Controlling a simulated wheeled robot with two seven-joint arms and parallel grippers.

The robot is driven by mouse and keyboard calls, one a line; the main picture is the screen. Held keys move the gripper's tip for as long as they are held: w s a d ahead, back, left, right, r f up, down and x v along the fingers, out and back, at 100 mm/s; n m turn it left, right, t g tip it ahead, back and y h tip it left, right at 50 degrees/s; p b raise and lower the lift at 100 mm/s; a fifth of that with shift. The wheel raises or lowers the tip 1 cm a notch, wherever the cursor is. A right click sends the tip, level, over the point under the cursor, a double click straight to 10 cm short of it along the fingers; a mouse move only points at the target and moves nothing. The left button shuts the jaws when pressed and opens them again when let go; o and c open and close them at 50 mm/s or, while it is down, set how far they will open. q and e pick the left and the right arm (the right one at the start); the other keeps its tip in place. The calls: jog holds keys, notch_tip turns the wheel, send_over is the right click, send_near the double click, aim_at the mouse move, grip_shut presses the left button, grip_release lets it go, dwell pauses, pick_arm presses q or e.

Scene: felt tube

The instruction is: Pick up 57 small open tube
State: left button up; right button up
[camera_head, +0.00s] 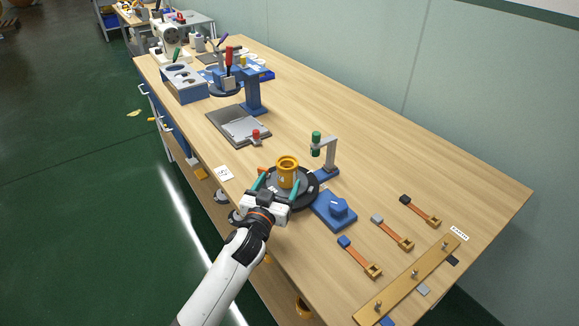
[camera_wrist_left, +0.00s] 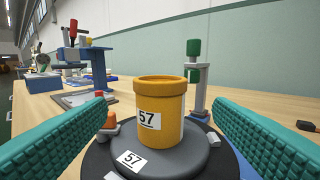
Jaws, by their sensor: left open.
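The small open tube (camera_head: 286,173) is yellow-orange with a rimmed open top and stands upright on a round dark turntable (camera_head: 301,197). My right gripper is not in view.
A grey post with a green cylinder (camera_head: 316,138) stands just behind the turntable. A blue block with a knob (camera_head: 336,210) sits to its right. A grey plate (camera_head: 238,126) and a blue stand (camera_head: 252,92) are farther back. The table's right rear is clear.

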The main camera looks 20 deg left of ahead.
aim_at(290, 159)
pick_arm(q)
jog(key=w, duration=0.3)
jog(key=shift+w+r, duration=0.1)
jog(key=shift+r, duration=0.05)
jog(key=shift+w+p, duration=0.3)
jog(key=shift+w, duration=0.3)
jog(key=w, duration=0.4)
jog(key=shift+d+r+p, duration=0.1)
jog(key=shift+r+p, duration=0.1)
jog(key=shift+p, duration=0.1)
jog(key=shift+w, duration=0.3)
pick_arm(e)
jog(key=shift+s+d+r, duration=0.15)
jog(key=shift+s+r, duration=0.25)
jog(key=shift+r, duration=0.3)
pick_arm(q)
jog(key=shift+s, duration=0.1)
jog(key=shift+c, duration=0.5)
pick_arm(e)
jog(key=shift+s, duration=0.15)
pick_arm(q)
jog(key=shift+c, duration=1.4)
jog(key=c, duration=0.8)
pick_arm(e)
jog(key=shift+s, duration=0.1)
